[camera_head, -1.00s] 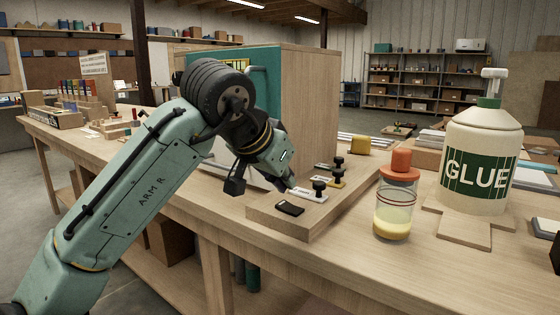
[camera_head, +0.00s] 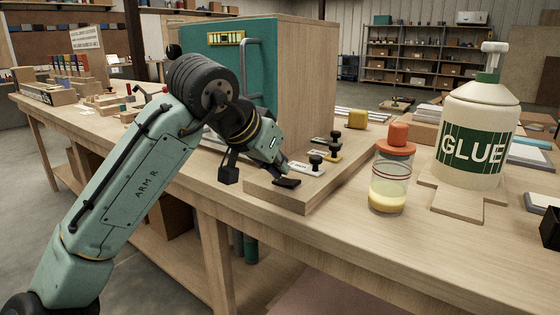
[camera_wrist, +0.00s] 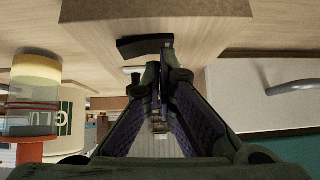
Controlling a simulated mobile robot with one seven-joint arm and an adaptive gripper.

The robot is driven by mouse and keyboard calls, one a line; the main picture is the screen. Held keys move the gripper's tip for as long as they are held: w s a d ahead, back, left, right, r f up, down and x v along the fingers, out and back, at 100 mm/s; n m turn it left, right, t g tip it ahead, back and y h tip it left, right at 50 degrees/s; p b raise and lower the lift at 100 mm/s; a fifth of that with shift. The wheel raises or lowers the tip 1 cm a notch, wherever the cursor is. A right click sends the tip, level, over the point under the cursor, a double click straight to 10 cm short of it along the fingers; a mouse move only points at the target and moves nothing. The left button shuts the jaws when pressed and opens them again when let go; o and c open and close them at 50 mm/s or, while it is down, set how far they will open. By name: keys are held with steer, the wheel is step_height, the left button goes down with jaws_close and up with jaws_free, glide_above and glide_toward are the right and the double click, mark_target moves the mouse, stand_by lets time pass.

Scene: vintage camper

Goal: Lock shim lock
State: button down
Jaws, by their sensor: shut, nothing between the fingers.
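I cannot tell which of these is the shim lock. A small flat black piece (camera_head: 287,183) lies at the board's front left corner; it also shows as a dark bar in the wrist view (camera_wrist: 137,47). My gripper (camera_head: 279,175) is shut and empty, its tips right at the black piece. In the wrist view the closed fingertips (camera_wrist: 155,75) overlap its edge; contact is unclear.
A wooden cabinet with a teal door (camera_head: 229,65) and grey handle (camera_head: 248,78) stands behind my arm. A jar with an orange lid (camera_head: 390,180) and a large glue bottle (camera_head: 474,130) stand right of the board. The bench front between board and edge is clear.

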steer(key=shift+d, duration=0.1)
steer(key=shift+s+d+r, duration=0.15)
steer(key=shift+s+d, duration=0.3)
steer(key=shift+d, duration=0.15)
